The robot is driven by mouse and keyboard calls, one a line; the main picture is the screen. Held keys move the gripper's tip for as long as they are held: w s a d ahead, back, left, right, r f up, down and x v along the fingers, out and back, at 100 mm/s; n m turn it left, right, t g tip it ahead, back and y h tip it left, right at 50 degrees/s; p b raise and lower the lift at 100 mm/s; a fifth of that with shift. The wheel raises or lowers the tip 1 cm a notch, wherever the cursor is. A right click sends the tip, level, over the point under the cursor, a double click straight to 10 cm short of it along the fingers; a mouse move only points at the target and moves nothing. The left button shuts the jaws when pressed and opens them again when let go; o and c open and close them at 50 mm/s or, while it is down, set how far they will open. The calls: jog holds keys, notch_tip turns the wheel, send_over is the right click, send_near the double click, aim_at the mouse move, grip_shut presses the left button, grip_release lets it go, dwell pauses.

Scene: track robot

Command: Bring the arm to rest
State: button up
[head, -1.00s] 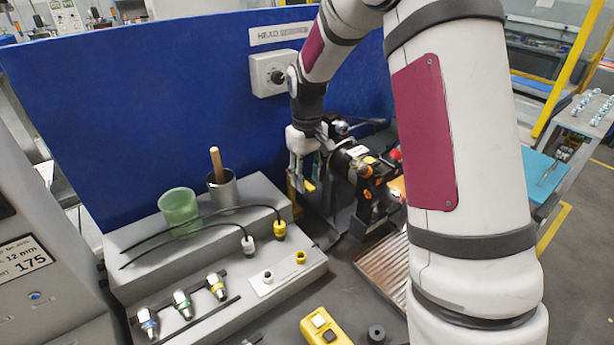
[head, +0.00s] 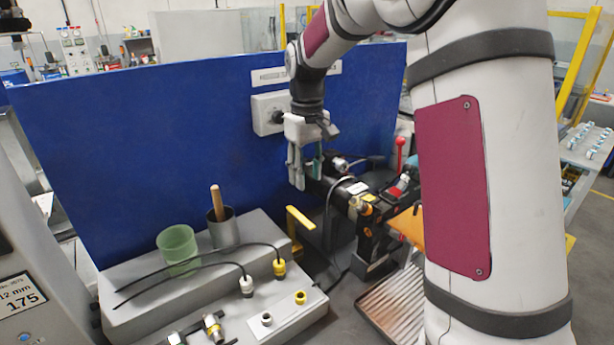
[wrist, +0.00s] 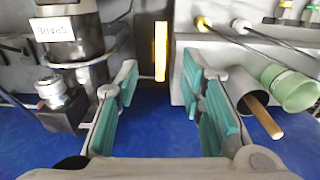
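My gripper (head: 302,182) hangs fingers-down in front of the blue panel (head: 150,130), below the grey dial box (head: 266,112). In the wrist view my gripper (wrist: 160,72) has its two teal-padded fingers spread wide with nothing between them. My white arm with maroon covers (head: 455,190) fills the right of the head view and bends over to the wrist. A yellow bracket (head: 301,218) stands just below the fingers; it also shows beyond the gap between them in the wrist view (wrist: 160,50).
A black machine with a red-knobbed lever (head: 400,150) is right of the gripper. A grey stepped stand (head: 215,290) at left carries a green cup (head: 178,248), a metal cup (head: 223,232) with a wooden handle, and cables. A ribbed tray (head: 392,305) lies in front of the machine.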

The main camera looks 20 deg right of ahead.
dwell(0.3)
jog(key=s+a+r+m+t, duration=0.1)
jog(key=s+a+r+t, duration=0.15)
jog(key=s+r, duration=0.35)
jog(key=s+a+r+t, duration=0.1)
jog(key=s+a+r, duration=0.25)
jog(key=s, duration=0.45)
jog(key=s+a+f+m+t, duration=0.1)
jog(key=s+t, duration=0.1)
jog(key=s, duration=1.2)
jog(key=shift+a+f, duration=0.2)
jog(key=shift+a, duration=0.2)
